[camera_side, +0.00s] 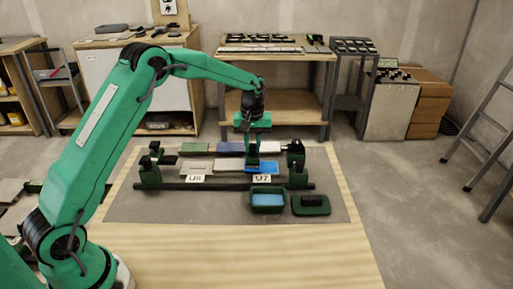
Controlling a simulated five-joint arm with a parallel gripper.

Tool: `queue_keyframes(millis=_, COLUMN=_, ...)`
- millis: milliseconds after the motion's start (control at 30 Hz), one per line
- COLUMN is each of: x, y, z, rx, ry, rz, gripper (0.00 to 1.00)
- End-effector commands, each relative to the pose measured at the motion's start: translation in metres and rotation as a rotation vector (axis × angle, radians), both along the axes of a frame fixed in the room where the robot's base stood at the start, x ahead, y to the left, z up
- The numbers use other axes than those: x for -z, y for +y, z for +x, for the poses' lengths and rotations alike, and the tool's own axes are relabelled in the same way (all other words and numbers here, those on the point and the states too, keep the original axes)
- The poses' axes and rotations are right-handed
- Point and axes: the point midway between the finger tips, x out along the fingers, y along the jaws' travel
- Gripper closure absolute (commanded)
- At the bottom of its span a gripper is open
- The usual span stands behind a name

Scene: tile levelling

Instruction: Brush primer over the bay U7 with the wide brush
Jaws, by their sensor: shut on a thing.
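My gripper (252,127) is above the right half of the green fixture, shut on the wide brush (252,149), which hangs upright below it. The brush's lower end is at the row of bays behind the U7 label (262,178). Bright blue primer (265,167) covers the right part of bay U7, by the brush. Pale surface (229,167) shows left of the blue. I cannot tell whether the bristles touch the surface. A green tub of blue primer (268,201) stands in front of the fixture.
A green tray with a dark block (311,205) sits right of the tub. The fixture's front rail (225,186) and end posts (297,165) stand around the bays. A U11 label (195,178) is at left. The front of the wooden table (240,255) is clear.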

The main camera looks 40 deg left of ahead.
Motion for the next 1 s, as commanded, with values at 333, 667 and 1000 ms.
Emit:
queue_keyframes(millis=333, x=-0.032, y=0.0, z=0.001, rx=0.001, ry=-0.006, rz=0.001, gripper=1.0)
queue_keyframes(millis=667, x=-0.06, y=0.0, z=0.001, rx=0.001, ry=-0.006, rz=0.001, gripper=1.0)
queue_keyframes(millis=1000, x=-0.069, y=0.0, z=0.001, rx=0.001, ry=-0.005, rz=0.001, gripper=1.0)
